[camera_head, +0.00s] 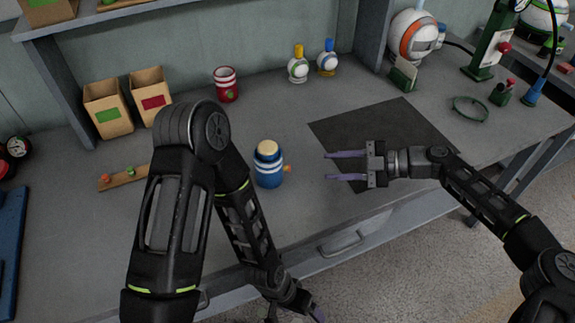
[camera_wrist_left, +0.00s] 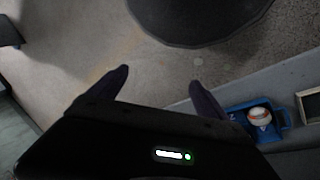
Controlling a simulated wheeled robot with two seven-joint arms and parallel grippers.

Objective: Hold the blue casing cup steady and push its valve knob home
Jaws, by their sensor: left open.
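The blue casing cup (camera_head: 268,170) stands upright on the grey workbench, with white bands and a cream top. Its orange valve knob (camera_head: 287,169) sticks out of its right side. My right gripper (camera_head: 328,166) is open and empty to the right of the cup, its two purple fingers pointing left toward the knob, with a gap between. My left gripper is low in front of the bench edge at the bottom of the head view, mostly cut off. In the left wrist view, my left gripper (camera_wrist_left: 160,80) has its fingers apart over the floor, with nothing between them.
A dark mat (camera_head: 385,135) lies under and behind the right gripper. A red tin (camera_head: 226,84), two cardboard boxes (camera_head: 128,103) and two small bottles (camera_head: 312,65) stand at the back. A wooden strip (camera_head: 125,177) lies left. A blue tray (camera_wrist_left: 275,121) shows in the left wrist view.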

